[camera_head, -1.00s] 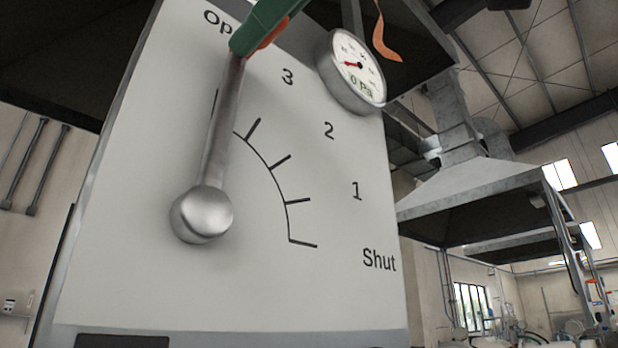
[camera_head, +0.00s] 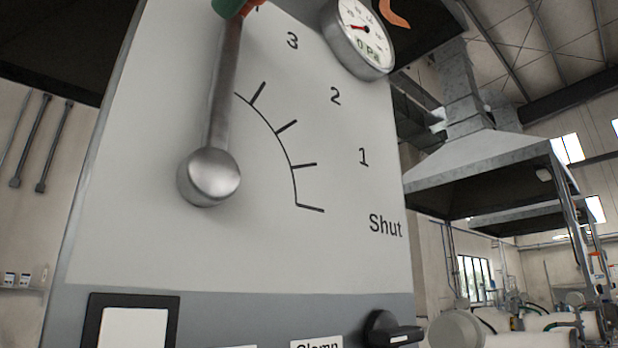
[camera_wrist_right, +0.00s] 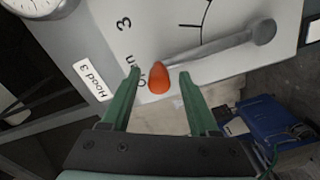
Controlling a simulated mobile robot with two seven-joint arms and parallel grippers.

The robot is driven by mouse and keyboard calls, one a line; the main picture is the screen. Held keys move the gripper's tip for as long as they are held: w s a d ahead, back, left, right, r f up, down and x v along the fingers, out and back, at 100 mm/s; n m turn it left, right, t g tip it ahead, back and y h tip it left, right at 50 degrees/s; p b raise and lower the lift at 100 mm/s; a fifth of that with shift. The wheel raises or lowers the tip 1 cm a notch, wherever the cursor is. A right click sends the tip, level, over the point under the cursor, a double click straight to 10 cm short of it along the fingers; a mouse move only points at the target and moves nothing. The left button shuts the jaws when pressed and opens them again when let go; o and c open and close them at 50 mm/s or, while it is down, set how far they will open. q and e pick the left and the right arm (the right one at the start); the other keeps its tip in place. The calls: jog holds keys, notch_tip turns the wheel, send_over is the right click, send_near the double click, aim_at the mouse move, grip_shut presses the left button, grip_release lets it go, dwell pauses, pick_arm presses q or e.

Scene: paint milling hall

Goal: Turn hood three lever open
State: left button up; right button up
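The hood three lever (camera_head: 222,90) is a metal rod on a round silver hub (camera_head: 209,177). It points almost straight up the white panel, past the 3 mark. In the right wrist view the lever (camera_wrist_right: 215,47) ends in an orange knob (camera_wrist_right: 158,78) beside the partly hidden word "Open". A "Hood 3" label (camera_wrist_right: 93,80) is on the panel there. My right gripper (camera_wrist_right: 159,76) has its green fingers spread on both sides of the knob, with gaps visible. In the head view one green finger (camera_head: 228,5) covers the lever's top end. My left gripper is not in view.
A round gauge (camera_head: 362,38) is mounted at the panel's upper right. Below the scale are a black-framed white switch (camera_head: 135,325) and a black knob (camera_head: 390,330). Another extraction hood (camera_head: 480,165) stands at the right. A blue bin (camera_wrist_right: 265,125) shows below in the wrist view.

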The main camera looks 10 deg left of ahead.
jog(key=b+v, duration=0.1)
jog(key=v, duration=1.1)
jog(key=shift+d+b, duration=0.3)
jog(key=shift+b, duration=0.05)
